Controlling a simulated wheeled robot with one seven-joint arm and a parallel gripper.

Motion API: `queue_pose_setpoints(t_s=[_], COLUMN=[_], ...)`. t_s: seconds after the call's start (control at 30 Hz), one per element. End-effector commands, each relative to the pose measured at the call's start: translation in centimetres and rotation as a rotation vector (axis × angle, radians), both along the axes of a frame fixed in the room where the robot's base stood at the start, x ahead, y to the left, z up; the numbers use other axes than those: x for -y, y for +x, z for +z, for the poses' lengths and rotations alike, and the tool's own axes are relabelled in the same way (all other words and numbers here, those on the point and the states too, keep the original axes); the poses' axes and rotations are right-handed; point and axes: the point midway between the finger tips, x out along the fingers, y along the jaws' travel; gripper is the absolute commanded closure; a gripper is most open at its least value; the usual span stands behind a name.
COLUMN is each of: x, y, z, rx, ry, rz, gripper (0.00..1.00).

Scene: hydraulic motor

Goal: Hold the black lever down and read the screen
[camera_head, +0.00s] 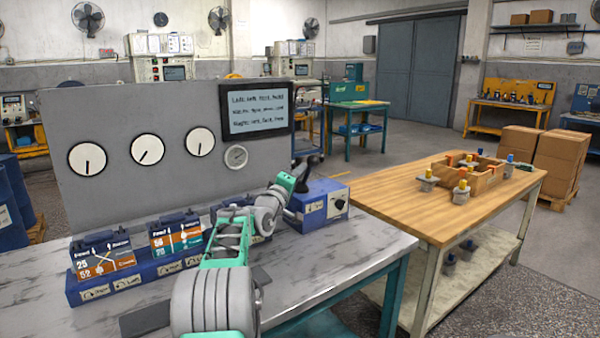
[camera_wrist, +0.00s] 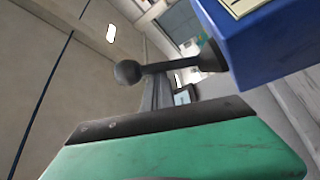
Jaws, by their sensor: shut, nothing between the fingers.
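The black lever (camera_wrist: 165,67) shows in the wrist view as a rod with a ball end, joined to the side of a blue box (camera_wrist: 275,45). The blue box with a dark knob (camera_head: 318,206) stands on the grey bench in the head view. My gripper (camera_head: 302,181) is shut and empty, at the box's upper left; its green and black body fills the bottom of the wrist view. I cannot tell whether it touches the lever.
The grey panel (camera_head: 110,120) carries three white dials and a small grey gauge (camera_head: 236,156). A wooden table (camera_head: 400,205) with a wooden tray (camera_head: 482,182) stands at right, across a narrow gap.

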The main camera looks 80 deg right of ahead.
Motion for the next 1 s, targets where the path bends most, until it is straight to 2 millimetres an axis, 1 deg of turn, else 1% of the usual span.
queue_pose_setpoints(t_s=[0.03,0.47,0.57,0.77,0.83,1.0], x=[0.0,0.1,0.4,1.5,0.2,-3.1], y=[-0.2,-0.1,0.5,3.2,3.5,4.5], z=[-0.4,-0.3,0.3,2.4,1.6,0.7], rx=[-0.002,-0.003,-0.002,-0.001,-0.002,-0.001], ry=[0.007,0.007,0.007,0.003,0.004,0.002], rz=[-0.006,-0.005,-0.001,0.013,0.012,0.016], gripper=[1.00,1.00,1.00,1.00,1.00,1.00])
